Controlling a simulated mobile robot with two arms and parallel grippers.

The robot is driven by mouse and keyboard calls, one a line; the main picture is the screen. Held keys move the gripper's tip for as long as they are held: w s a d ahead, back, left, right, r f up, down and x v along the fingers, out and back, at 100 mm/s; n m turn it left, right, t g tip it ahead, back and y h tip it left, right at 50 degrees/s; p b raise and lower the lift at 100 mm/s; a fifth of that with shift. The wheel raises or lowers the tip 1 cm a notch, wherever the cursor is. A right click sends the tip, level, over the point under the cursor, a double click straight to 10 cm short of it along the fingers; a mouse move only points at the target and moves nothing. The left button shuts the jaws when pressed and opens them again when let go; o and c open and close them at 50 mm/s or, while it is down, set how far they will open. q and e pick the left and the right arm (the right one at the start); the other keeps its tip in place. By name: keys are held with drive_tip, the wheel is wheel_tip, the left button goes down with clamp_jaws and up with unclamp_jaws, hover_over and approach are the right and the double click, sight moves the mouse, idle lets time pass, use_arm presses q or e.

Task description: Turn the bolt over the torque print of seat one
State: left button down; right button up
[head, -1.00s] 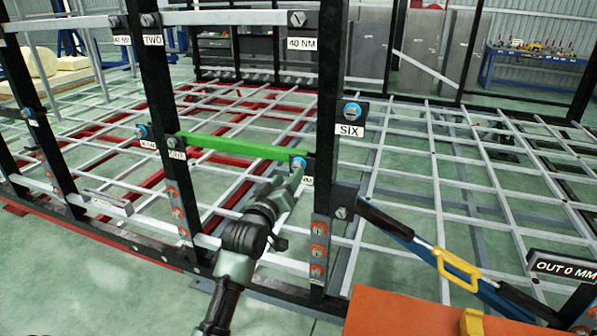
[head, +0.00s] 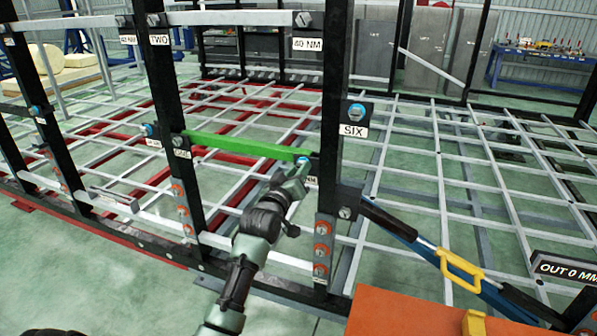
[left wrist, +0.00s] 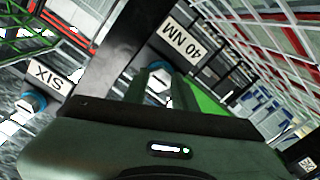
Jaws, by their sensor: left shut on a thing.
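The green bar (head: 245,146) runs level between two black posts. Its left end is by a small print that seems to read ONE (head: 181,154). At its right end is a bolt with a blue ring (head: 302,159), with a torque print (head: 311,181) just below it, partly hidden by my gripper. My left gripper (head: 299,169) is shut on this bolt. In the left wrist view the bolt head (left wrist: 158,71) sits between the fingers, beside the 40 NM print (left wrist: 182,41). How far the bolt is turned cannot be told. My right gripper is not in view.
A blue-ringed bolt (head: 356,110) sits above the SIX print (head: 353,131) on the post to the right. A blue bar with a yellow handle (head: 460,269) slants to an OUT 0 MM sign (head: 567,269). An orange surface (head: 415,316) fills the lower right.

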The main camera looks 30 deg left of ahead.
use_arm(q)
drive_tip(key=shift+m, duration=0.3)
